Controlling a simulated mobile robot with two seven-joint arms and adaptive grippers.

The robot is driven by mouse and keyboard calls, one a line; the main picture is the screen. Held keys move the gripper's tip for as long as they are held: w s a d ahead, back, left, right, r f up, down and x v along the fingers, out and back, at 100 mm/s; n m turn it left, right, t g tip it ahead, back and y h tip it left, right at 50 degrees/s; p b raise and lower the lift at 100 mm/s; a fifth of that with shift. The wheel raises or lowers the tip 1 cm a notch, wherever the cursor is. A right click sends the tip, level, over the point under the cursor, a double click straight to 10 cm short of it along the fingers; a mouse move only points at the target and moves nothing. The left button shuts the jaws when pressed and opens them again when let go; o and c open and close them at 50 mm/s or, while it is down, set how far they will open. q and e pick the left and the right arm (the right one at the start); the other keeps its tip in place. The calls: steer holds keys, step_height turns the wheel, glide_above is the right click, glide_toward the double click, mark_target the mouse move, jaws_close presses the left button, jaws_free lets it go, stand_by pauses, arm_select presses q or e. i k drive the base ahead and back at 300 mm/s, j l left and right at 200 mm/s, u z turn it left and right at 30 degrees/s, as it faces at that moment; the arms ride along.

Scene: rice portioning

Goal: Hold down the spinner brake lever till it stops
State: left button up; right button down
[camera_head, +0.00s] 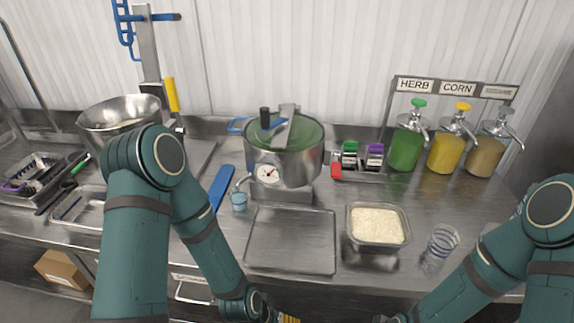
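The spinner (262,150) is a round steel pot with a green top. It stands at the back middle of the counter. A metal bar with a black knob (265,113) crosses its top. A blue lever (238,125) sticks out at its upper left; I take it for the brake lever. Whether the spinner is turning cannot be told from one frame. My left gripper (264,308) is at the bottom edge, well in front of the spinner, mostly cut off. My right gripper (388,319) barely shows at the bottom edge.
An empty tray (290,262) lies before the spinner, with a rice pan (377,246) and a clear cup (440,243) to its right. A blue paddle (221,188) and small cup (239,200) are to the left. Sauce dispensers (446,147) stand back right.

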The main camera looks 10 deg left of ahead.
mark_target(335, 166)
steer(key=u, duration=1.85)
steer(key=k+l, duration=0.2)
steer(key=l, duration=0.15)
steer(key=k+l, duration=0.2)
steer(key=l, duration=0.15)
steer(key=k+l, duration=0.2)
steer(key=l, duration=0.15)
steer(key=k+l, duration=0.2)
steer(key=l, duration=0.15)
